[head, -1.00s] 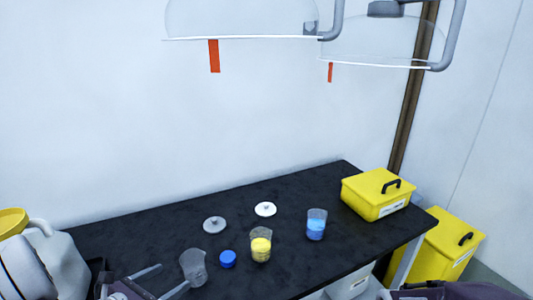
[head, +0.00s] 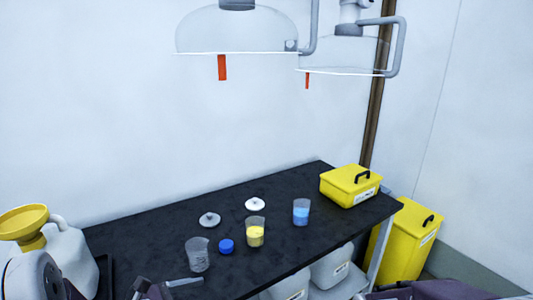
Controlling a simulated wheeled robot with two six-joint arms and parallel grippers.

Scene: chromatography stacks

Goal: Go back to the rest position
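My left gripper (head: 163,284) is at the bottom edge of the head view, partly cut off. Its fingers are apart with nothing visible between them. It is in front of the dark bench (head: 130,243), below and left of an empty clear beaker (head: 198,256). Only a part of my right arm (head: 430,290) shows at the bottom right; its gripper is out of view.
On the bench stand a yellow-filled beaker (head: 255,232), a blue-filled beaker (head: 301,212), a blue cap (head: 226,246), two pale lids (head: 209,220) (head: 255,204) and a yellow box (head: 350,186). A white jug with yellow funnel (head: 24,220) is at left. Clear hoods (head: 237,32) hang above.

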